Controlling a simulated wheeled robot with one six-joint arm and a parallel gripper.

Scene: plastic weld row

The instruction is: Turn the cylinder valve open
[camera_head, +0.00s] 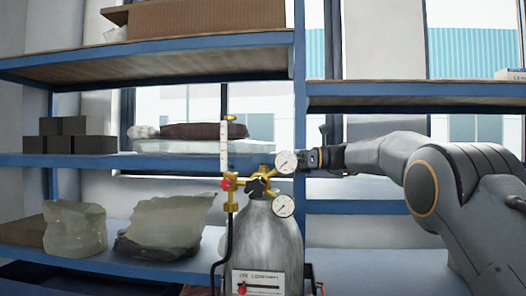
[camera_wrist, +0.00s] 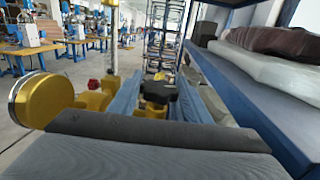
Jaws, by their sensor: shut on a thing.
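The grey gas cylinder (camera_head: 262,245) stands upright in front of the shelves, with a brass regulator on top. The black lobed valve knob (camera_head: 256,188) sits among the brass fittings; the wrist view shows a black knob (camera_wrist: 158,88) just past my finger pads. My gripper (camera_head: 304,160) reaches in from the right, behind the upper round gauge (camera_head: 286,162), which hides its tips. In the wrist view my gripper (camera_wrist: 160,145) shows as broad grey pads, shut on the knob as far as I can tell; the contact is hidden. The knob's turn angle cannot be read.
A lower gauge (camera_head: 284,206), a flow tube (camera_head: 224,145) and a red knob (camera_head: 227,184) crowd the valve. A black hose (camera_head: 229,240) hangs at the left. Blue shelves (camera_head: 150,160) with bags and dark boxes (camera_head: 62,135) stand close behind.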

